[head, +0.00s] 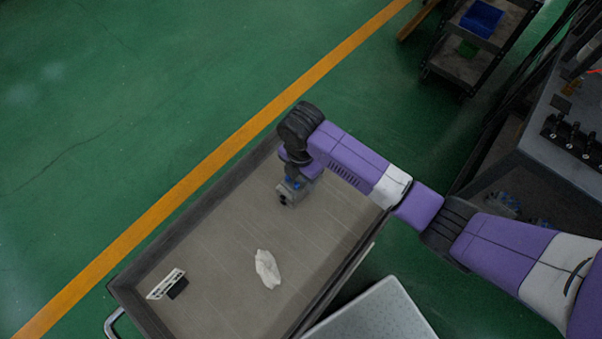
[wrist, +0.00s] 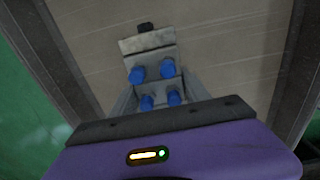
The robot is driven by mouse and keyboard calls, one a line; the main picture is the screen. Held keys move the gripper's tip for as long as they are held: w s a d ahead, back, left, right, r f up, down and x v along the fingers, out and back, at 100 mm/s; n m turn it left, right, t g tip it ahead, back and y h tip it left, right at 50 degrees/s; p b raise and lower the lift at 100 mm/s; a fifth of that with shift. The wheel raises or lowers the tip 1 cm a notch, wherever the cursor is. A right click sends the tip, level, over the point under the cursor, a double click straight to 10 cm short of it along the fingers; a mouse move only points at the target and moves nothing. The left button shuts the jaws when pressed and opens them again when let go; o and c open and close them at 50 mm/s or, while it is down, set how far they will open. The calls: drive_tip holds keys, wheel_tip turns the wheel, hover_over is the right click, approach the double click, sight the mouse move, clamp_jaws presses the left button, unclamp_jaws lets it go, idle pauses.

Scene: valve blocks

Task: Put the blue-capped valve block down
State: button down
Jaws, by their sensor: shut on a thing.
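The blue-capped valve block (wrist: 150,47) is a grey metal block with several blue caps and a black fitting at its far end. In the wrist view it sits between the fingers of my gripper (wrist: 152,95), which is shut on it. In the head view the block (head: 291,190) shows under my gripper (head: 296,180), over the far end of the grey cart tray (head: 215,240). My wrist hides part of it there. I cannot tell whether the block touches the tray floor.
A crumpled white cloth or bag (head: 267,269) and a white-and-black item (head: 168,285) lie in the tray's near half. Raised tray walls surround the floor. Bare tray floor lies around the block. A shelf cart with a blue bin (head: 481,18) stands at upper right.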

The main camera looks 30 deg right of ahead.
drive_tip(key=c, duration=0.5)
unclamp_jaws()
drive_tip(key=shift+f, duration=0.1)
wheel_tip(320, 180, up, 12)
drive_tip(key=shift+r+b, duration=0.15)
drive_tip(key=shift+b, duration=0.25)
